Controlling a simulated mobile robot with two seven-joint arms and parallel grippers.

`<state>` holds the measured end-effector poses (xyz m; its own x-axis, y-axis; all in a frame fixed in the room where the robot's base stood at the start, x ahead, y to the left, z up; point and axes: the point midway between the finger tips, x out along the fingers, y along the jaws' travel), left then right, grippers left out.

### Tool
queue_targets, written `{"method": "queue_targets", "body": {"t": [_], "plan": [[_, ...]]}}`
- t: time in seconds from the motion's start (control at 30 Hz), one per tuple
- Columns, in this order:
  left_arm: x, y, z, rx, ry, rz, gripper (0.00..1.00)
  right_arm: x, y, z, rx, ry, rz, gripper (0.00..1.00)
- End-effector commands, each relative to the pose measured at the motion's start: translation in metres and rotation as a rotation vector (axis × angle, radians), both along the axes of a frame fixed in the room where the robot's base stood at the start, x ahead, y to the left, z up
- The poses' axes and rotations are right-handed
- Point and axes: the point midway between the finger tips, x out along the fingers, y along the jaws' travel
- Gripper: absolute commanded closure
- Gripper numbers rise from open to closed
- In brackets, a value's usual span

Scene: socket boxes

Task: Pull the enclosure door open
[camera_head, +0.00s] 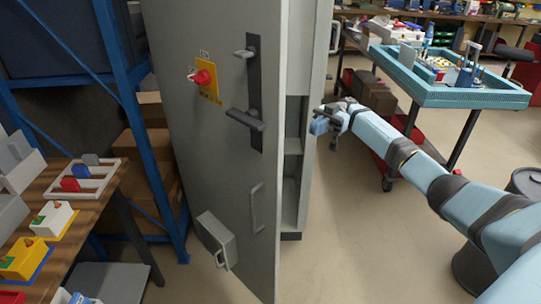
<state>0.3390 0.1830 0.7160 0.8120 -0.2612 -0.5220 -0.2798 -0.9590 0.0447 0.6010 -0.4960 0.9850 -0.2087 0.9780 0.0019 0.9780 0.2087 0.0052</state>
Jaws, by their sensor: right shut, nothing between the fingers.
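The grey enclosure door (215,140) stands ajar, its free edge swung out toward me, with a dark gap and inner shelves of the enclosure (294,150) showing to its right. The door carries a dark handle (246,119), a red knob on a yellow plate (204,78), a grey pull bar (257,207) and a small grey box (216,240) low down. My right gripper (318,126) is shut and empty, just right of the enclosure opening. I cannot tell whether it touches anything. My left gripper is not in view.
A blue-topped cart (455,95) with tools stands at the back right. A wooden bench (105,190) with coloured socket parts is at the left, beside a blue rack post (140,130). The floor (335,250) right of the door is clear.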

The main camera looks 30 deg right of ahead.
Motion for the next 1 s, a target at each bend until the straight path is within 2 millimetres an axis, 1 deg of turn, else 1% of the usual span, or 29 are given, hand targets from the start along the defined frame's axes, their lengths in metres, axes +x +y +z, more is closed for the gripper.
{"method": "queue_targets", "body": {"t": [0.07,0.13,0.23,0.37,0.6,0.7,0.8,0.9,1.0], "plan": [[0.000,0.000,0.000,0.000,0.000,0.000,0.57,-0.001,-0.002,0.001,-0.006,0.004,0.002,1.00],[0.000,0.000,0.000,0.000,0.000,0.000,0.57,-0.001,0.000,0.001,-0.007,0.005,0.004,1.00],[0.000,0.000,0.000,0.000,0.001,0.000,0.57,-0.004,0.010,0.001,-0.006,0.006,0.006,1.00],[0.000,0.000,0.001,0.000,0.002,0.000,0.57,-0.009,0.033,0.001,-0.005,0.004,0.007,1.00],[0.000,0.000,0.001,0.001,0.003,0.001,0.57,-0.020,0.084,0.001,-0.005,0.002,0.007,1.00],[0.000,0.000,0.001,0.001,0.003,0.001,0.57,-0.024,0.102,0.001,-0.004,0.002,0.006,1.00],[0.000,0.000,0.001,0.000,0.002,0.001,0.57,-0.027,0.117,0.001,-0.003,0.003,0.005,1.00],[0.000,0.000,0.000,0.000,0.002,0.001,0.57,-0.029,0.127,0.001,-0.005,0.003,0.004,1.00],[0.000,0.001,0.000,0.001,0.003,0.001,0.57,-0.030,0.132,0.001,-0.005,0.004,0.003,1.00]]}}
